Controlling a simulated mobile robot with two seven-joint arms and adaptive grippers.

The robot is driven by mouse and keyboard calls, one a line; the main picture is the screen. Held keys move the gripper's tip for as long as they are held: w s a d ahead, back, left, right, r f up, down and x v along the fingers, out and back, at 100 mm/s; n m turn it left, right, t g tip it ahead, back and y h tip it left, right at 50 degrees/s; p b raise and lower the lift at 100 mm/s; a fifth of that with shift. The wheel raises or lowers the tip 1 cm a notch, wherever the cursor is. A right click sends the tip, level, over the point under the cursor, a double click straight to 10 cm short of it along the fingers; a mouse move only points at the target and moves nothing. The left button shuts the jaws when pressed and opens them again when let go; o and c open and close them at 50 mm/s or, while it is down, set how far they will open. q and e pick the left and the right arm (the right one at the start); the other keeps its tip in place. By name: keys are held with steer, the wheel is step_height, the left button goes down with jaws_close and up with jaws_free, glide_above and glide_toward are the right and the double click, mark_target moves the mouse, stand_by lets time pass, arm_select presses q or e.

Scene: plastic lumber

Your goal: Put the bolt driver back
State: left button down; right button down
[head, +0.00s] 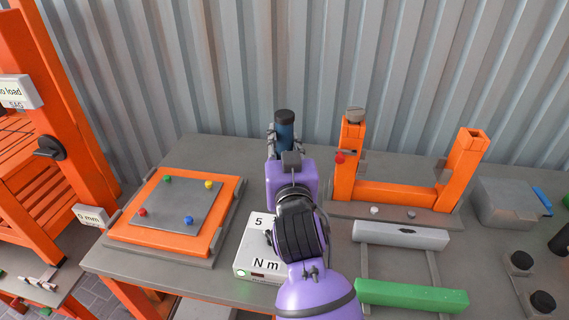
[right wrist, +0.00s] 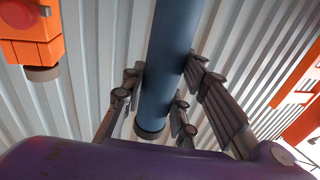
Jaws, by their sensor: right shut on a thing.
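The bolt driver (head: 284,130) is a dark blue cylinder with a black top cap. It stands roughly upright in my right gripper (head: 285,143), beyond the white box in the head view. In the right wrist view the driver (right wrist: 170,60) runs between the fingers of my right gripper (right wrist: 160,95), which are shut on it. Its dark end hangs free against the corrugated wall. My left gripper does not show.
A white box (head: 255,250) marked "5 N m" sits below my right arm. An orange plate with coloured knobs (head: 160,235) lies left. An orange U-shaped frame (head: 400,193) stands right, with grey (head: 400,235) and green (head: 410,297) bars before it. The corrugated wall (head: 230,60) closes the back.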

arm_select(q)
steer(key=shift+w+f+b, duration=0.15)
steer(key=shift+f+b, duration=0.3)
arm_select(e)
steer(key=w+f, duration=0.3)
steer(key=f, duration=0.4)
steer(key=shift+w+f, duration=0.4)
steer(key=shift+d, duration=0.1)
steer(key=shift+f, duration=0.25)
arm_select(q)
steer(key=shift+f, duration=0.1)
arm_select(e)
steer(key=c, duration=1.4)
jaws_free()
